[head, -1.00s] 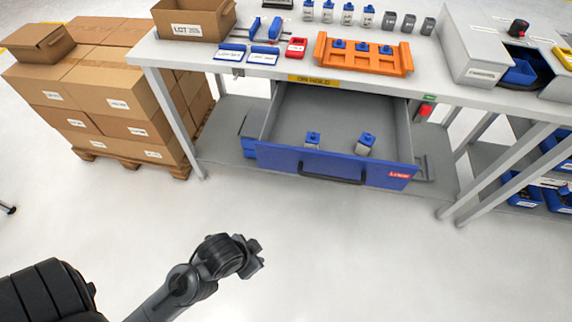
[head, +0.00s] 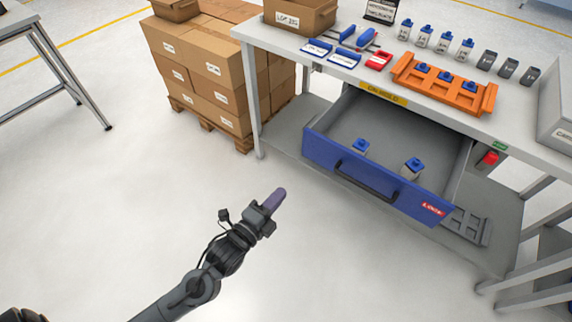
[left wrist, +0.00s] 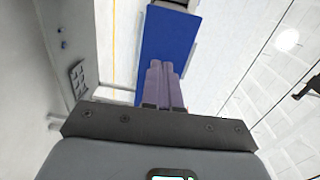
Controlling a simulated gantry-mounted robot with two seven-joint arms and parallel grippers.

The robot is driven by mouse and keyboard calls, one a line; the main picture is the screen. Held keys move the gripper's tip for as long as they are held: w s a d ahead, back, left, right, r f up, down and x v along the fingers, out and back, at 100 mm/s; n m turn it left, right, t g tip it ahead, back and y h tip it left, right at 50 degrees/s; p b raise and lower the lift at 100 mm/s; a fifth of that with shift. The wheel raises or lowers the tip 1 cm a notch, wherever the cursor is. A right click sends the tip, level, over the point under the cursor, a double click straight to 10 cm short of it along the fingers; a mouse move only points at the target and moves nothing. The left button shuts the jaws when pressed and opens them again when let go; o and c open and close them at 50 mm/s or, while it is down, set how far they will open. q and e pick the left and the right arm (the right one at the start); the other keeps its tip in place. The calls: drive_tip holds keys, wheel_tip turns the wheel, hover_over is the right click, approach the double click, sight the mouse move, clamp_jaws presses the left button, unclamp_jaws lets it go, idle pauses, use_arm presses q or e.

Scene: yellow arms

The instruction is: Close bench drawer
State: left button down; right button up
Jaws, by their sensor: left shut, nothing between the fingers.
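The bench drawer (head: 322,153) is pulled open below the workbench top, with a blue front and a black bar handle (head: 366,182). Two small blue-capped bottles stand inside it, one left (head: 359,149) and one right (head: 412,168). My left gripper (head: 277,199) is in front of the drawer, to the left of the handle and apart from the front. Its purple fingers are together and empty. In the left wrist view the shut fingers (left wrist: 165,84) point toward the blue drawer front (left wrist: 168,42). My right gripper is not in view.
The workbench (head: 345,72) carries an orange rack (head: 443,88), several bottles, blue-and-white trays and a cardboard box (head: 300,15). Stacked cartons (head: 215,65) on a pallet stand left of it. Another table (head: 25,18) is at the far left. The floor before the drawer is clear.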

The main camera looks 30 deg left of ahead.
sight(313, 148)
use_arm(q)
drive_tip(key=w+b, duration=0.2)
drive_tip(key=w, duration=0.3)
drive_tip(key=w+r+b, duration=0.1)
drive_tip(key=w+b, duration=0.1)
drive_tip(key=w, duration=0.3)
drive_tip(key=w+b, duration=0.2)
drive_tip(key=w, duration=0.3)
drive_tip(key=shift+d+r, duration=0.2)
drive_tip(key=shift+r, duration=0.05)
drive_tip(key=shift+w, duration=0.15)
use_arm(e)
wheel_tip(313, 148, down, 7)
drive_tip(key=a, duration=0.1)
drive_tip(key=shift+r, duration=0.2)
use_arm(q)
drive_tip(key=shift+w, duration=0.1)
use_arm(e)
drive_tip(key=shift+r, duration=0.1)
